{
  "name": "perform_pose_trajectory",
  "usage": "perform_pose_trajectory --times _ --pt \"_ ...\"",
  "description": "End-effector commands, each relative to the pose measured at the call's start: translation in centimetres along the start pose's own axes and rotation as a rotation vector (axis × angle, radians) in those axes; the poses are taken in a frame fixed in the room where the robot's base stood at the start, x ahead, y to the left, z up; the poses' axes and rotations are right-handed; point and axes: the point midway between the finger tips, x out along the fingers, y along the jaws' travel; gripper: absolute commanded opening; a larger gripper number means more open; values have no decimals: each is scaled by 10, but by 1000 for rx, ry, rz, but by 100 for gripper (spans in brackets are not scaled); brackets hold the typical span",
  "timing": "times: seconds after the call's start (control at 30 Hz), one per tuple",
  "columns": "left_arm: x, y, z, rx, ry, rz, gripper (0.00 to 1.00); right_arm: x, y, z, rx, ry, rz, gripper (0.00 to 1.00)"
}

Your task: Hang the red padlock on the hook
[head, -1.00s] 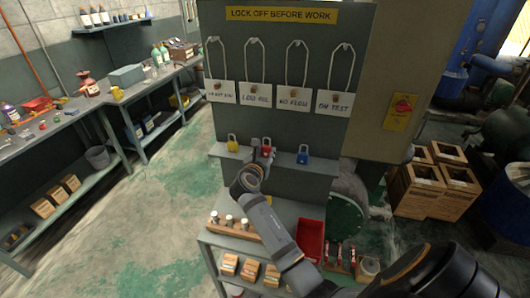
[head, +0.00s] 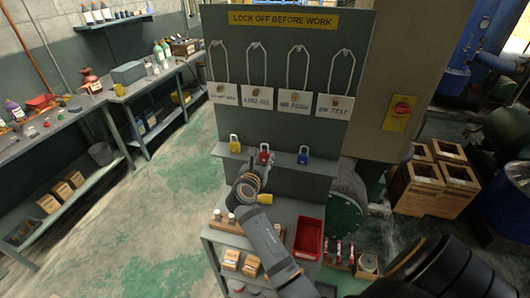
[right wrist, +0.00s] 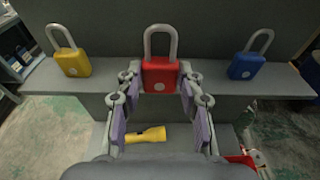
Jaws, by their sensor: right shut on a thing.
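The red padlock (head: 264,155) is upright on or just at the narrow ledge, between the yellow padlock (head: 234,144) and the blue padlock (head: 303,155). My right gripper (right wrist: 160,80) is shut on the body of the red padlock (right wrist: 160,72), one finger on each side, with the silver shackle standing free above. I cannot tell whether its base still touches the ledge. Several small hooks, such as one hook (head: 295,48), are along the upper board, with looped cords and white tags hanging from them. My left gripper is not in view.
A yellow flashlight (right wrist: 145,135) lies on the shelf below the ledge. A red tray (head: 308,239) and bottles in a wooden rack stand lower down. The board (head: 270,115) between tags and ledge is bare. Cardboard boxes (head: 425,190) are at right.

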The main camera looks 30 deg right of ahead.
Motion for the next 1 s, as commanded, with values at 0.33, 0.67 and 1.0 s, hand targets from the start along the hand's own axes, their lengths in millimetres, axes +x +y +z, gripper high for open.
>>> perform_pose_trajectory --times 0.33,0.67,1.0 --pt "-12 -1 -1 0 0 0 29 -33 0 -5 1 1 0 12" --pt "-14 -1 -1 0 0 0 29 -44 0 -11 0 6 -1 12" --pt "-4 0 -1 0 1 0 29 -21 0 -7 0 -1 0 12"
